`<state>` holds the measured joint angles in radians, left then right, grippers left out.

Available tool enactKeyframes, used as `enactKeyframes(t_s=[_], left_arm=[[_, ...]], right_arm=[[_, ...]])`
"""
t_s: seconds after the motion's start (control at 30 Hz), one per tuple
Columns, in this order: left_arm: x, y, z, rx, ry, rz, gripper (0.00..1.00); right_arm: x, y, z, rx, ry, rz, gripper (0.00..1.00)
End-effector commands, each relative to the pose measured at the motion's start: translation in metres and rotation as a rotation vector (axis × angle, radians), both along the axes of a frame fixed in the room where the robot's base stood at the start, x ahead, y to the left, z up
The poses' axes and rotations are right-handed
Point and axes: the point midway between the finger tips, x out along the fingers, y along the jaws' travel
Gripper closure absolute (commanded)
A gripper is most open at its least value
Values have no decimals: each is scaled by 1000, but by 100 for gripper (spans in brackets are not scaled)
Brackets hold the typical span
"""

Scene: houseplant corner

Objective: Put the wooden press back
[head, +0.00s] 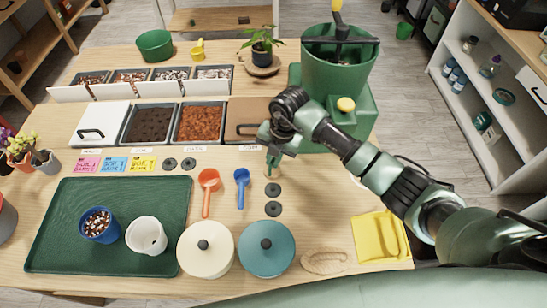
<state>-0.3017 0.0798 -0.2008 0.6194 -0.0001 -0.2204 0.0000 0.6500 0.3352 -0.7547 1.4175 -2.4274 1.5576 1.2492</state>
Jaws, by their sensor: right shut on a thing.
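My right gripper (272,158) reaches in from the right and points down over the middle of the table. It is shut on a small tan thing, which looks like the wooden press (272,173); the jaws hide most of it, and I cannot tell whether its base touches the table. It is just above two dark discs (273,190) and right of the blue scoop (241,187). A shallow oval wooden piece (326,261) lies near the front edge, right of the teal lidded pot (266,248). My left gripper is out of view.
A green tray (60,240) holds a blue pot (100,225) and a white pot (146,236). A cream lidded pot (205,249) and an orange scoop (207,190) are nearby. Soil bins (201,122) and a green machine (338,75) stand behind. A yellow cloth (380,237) lies right.

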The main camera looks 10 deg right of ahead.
Motion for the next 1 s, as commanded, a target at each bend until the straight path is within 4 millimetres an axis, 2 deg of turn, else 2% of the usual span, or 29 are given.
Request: enactKeyframes(t_s=[0.03, 0.07, 0.1, 0.13, 0.4, 0.57, 1.0], left_arm=[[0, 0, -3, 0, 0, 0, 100], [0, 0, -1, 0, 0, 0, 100], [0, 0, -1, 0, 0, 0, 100], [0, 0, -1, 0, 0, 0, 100], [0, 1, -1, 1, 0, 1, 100], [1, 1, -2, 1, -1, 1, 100], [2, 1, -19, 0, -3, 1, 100]], right_arm=[[0, 0, -3, -1, -1, 0, 100], [0, 0, -1, 0, 0, 0, 81], [0, 0, -1, 0, 0, 0, 70], [0, 0, -1, 0, 0, 0, 68], [0, 0, -1, 0, 0, -1, 68], [1, -1, 9, 0, -4, -1, 68], [-8, -14, 94, -1, -5, 0, 68]])
